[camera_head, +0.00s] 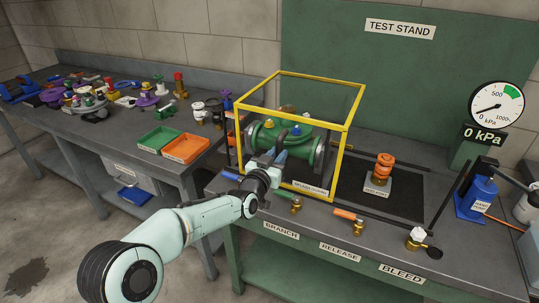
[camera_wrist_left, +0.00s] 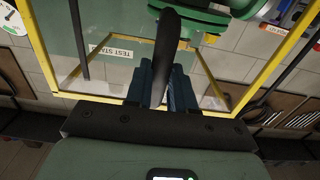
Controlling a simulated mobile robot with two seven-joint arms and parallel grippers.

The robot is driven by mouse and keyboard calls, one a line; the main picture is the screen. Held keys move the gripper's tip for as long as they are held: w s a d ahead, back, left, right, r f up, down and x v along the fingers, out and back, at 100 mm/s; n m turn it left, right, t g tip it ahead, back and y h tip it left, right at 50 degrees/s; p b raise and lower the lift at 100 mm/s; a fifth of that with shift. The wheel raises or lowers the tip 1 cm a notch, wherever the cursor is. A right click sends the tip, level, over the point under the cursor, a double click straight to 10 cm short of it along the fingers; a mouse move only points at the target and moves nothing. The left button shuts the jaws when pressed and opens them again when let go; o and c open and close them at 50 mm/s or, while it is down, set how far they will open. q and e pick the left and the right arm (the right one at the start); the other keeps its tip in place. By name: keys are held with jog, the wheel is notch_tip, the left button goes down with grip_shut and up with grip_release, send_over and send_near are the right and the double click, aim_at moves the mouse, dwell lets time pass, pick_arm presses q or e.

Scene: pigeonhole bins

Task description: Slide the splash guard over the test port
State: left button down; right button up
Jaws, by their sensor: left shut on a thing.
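The splash guard (camera_head: 340,165) is a clear box with a yellow frame. It stands on the bench around a green flanged valve body (camera_head: 303,147), left of the dark mat. An orange fitting on a small labelled plate (camera_head: 377,188), which looks like the test port, stands on the mat to the right, outside the guard. My left gripper (camera_head: 272,166) is at the guard's front left. In the left wrist view its fingers (camera_wrist_left: 162,84) are shut on a dark upright handle (camera_wrist_left: 168,40), with the yellow frame (camera_wrist_left: 275,70) beyond. My right gripper is out of view.
Dark rails (camera_head: 370,217) run along the bench. Small brass valves with coloured handles line the front edge, marked BRANCH, RELEASE and BLEED. A blue hand pump (camera_head: 477,198) and a gauge (camera_head: 496,105) stand at right. Green and orange trays (camera_head: 186,148) lie on the left bench.

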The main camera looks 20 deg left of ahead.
pick_arm(q)
jog(key=d+p, duration=0.7)
jog(key=d, duration=2.3)
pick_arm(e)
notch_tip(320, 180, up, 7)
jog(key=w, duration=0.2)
pick_arm(q)
jog(key=shift+d, duration=0.1)
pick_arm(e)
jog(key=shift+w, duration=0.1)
pick_arm(q)
jog(key=c, duration=1)
grip_release()
